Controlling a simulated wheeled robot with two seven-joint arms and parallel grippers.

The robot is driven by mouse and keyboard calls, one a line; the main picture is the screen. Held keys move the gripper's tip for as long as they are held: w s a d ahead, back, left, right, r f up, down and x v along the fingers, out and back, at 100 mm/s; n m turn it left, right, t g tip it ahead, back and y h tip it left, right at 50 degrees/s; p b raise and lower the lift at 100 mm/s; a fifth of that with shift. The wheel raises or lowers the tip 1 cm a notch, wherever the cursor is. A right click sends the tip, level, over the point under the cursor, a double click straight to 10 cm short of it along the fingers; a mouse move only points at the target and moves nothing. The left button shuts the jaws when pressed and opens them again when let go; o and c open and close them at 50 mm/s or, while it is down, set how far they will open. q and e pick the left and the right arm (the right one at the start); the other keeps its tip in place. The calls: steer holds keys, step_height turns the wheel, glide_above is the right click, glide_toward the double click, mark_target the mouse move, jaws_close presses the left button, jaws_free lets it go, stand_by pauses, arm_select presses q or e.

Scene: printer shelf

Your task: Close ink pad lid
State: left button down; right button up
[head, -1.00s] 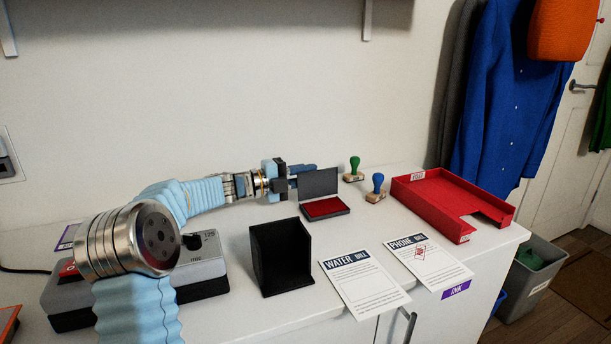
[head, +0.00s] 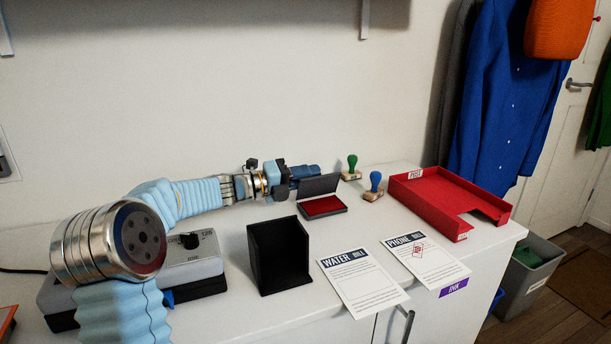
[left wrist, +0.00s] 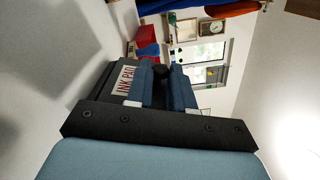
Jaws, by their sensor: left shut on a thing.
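The ink pad (head: 323,207) lies open on the white counter, its red pad showing. Its dark grey lid (head: 320,184) is hinged at the back edge and tilted forward over the pad, well short of flat. My left gripper (head: 305,172) is just behind the lid with its blue fingers close against or touching it. In the left wrist view the fingers are closed around a small dark round thing (left wrist: 161,71) whose identity I cannot tell. The "INK PAD" label (left wrist: 127,80) on the lid shows beside the fingers. My right gripper is not in view.
A green stamp (head: 351,168) and a blue stamp (head: 374,186) stand right of the pad. A red tray (head: 452,203) is farther right. A black open box (head: 278,256) and two bills (head: 362,283) lie in front. The wall is close behind my arm.

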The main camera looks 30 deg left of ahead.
arm_select(q)
steer(key=shift+s+d+f+m, duration=0.15)
steer(key=shift+s+d+m, duration=0.2)
steer(key=shift+m, duration=0.55)
steer(key=c, duration=1)
jaws_free()
steer(key=b+v, duration=0.1)
steer(key=v, duration=1.2)
steer(key=shift+s+a, duration=0.25)
steer(key=shift+a, duration=0.05)
